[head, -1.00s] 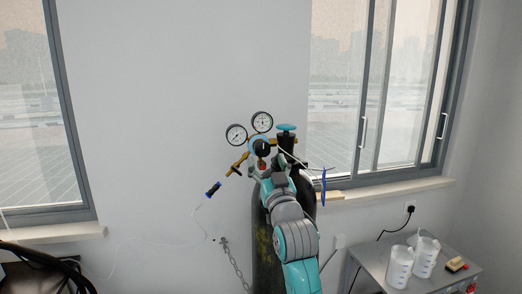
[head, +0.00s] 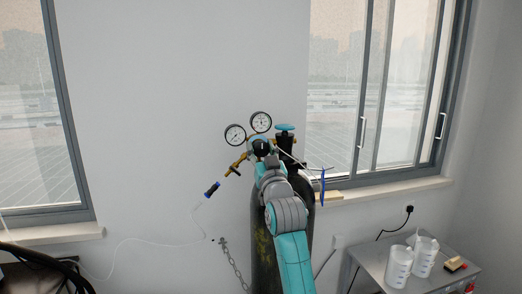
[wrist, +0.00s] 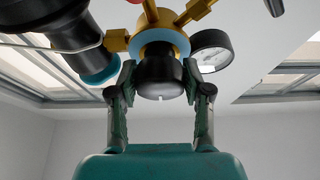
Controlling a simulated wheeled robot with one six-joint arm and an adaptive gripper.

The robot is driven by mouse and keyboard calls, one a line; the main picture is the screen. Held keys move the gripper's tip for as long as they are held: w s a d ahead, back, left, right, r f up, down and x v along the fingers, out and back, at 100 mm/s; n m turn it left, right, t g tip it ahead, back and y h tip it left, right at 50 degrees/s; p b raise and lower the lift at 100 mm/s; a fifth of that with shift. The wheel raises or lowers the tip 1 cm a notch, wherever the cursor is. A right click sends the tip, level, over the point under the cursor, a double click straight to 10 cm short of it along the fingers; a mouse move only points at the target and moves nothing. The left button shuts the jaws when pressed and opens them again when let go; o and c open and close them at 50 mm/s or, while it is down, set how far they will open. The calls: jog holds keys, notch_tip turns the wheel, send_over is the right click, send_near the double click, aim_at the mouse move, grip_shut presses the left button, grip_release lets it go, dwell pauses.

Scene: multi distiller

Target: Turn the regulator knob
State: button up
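The regulator knob (wrist: 160,78) is black and round, with a small notch on its front edge. It sits below a blue ring and a gold body in the wrist view. In the head view the knob (head: 261,148) shows just beyond the end of my arm. My gripper (wrist: 159,72) has one finger on each side of the knob, very close to it. The fingers stand apart with the knob between them. I cannot tell if either finger touches it. In the head view the fingers are mostly hidden by my arm.
Two gauges (head: 235,135) (head: 261,122) stand behind the knob. A blue valve handle (head: 285,127) tops the dark cylinder (head: 263,235) on the right. A blue-ended hose fitting (head: 212,189) sticks out left. A side table (head: 375,262) with two white beakers stands at right.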

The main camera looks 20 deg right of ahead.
jog(key=shift+m+h, duration=0.4)
jog(key=shift+m, duration=0.1)
jog(key=m+h, duration=0.1)
jog(key=m, duration=0.2)
jog(key=m+h, duration=0.2)
jog(key=m, duration=0.1)
jog(key=shift+m+g, duration=0.3)
jog(key=shift+g, duration=0.1)
jog(key=m+g+h, duration=0.1)
jog(key=m, duration=0.2)
jog(key=m+g+h, duration=0.1)
jog(key=m+h, duration=0.1)
jog(key=m, duration=0.2)
jog(key=m+g, duration=0.2)
jog(key=m, duration=0.4)
jog(key=m+g, duration=0.1)
jog(key=m, duration=0.1)
jog(key=m+g, duration=0.1)
jog(key=m, duration=0.2)
jog(key=shift+y, duration=0.3)
